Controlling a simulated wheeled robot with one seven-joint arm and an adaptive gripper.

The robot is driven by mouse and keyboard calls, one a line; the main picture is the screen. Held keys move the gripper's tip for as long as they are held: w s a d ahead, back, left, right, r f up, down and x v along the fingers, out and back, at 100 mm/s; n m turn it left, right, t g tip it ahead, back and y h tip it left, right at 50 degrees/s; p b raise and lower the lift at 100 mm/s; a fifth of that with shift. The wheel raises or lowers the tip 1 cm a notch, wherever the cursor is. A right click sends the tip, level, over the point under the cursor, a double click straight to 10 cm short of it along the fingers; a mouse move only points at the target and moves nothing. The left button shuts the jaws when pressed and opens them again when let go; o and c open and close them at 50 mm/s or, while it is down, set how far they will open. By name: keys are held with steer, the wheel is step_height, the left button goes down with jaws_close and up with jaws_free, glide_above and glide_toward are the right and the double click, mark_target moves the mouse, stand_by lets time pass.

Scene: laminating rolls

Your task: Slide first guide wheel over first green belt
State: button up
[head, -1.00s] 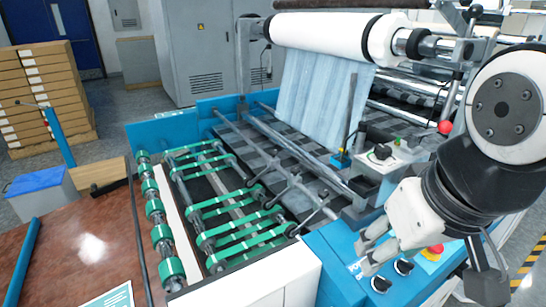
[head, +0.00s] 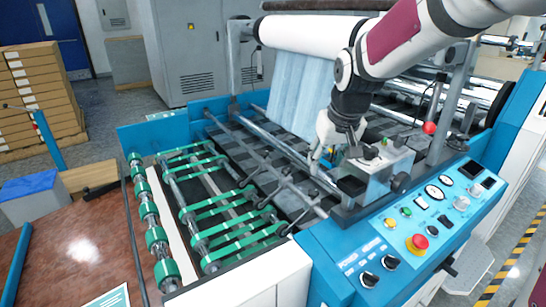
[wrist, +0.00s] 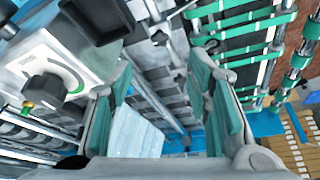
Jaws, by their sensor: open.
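Several green belts (head: 222,211) run across rollers on the feed table at the left of the machine; they also show at the upper right of the wrist view (wrist: 240,47). Thin metal guide arms (head: 285,182) reach from a crossbar toward the belts, with small dark guide wheels near their ends. Which wheel is the first cannot be told. My gripper (head: 323,167) is open and empty above the machine bed, right of the guide arms and belts. Its two green-padded fingers stand apart in the wrist view (wrist: 165,95).
A grey box with a knob (head: 380,160) stands close to the right of my gripper. The blue control panel (head: 420,225) is at the right front. A large white roll (head: 310,35) with hanging film is behind. A wooden table (head: 80,245) is at the left.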

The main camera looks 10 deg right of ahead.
mark_target(314, 192)
steer(key=x, duration=0.5)
steer(key=b+x, duration=0.1)
steer(key=x, duration=0.8)
steer(key=shift+w+f+b, duration=0.1)
steer(key=shift+w+b, duration=0.2)
steer(key=shift+w, duration=0.2)
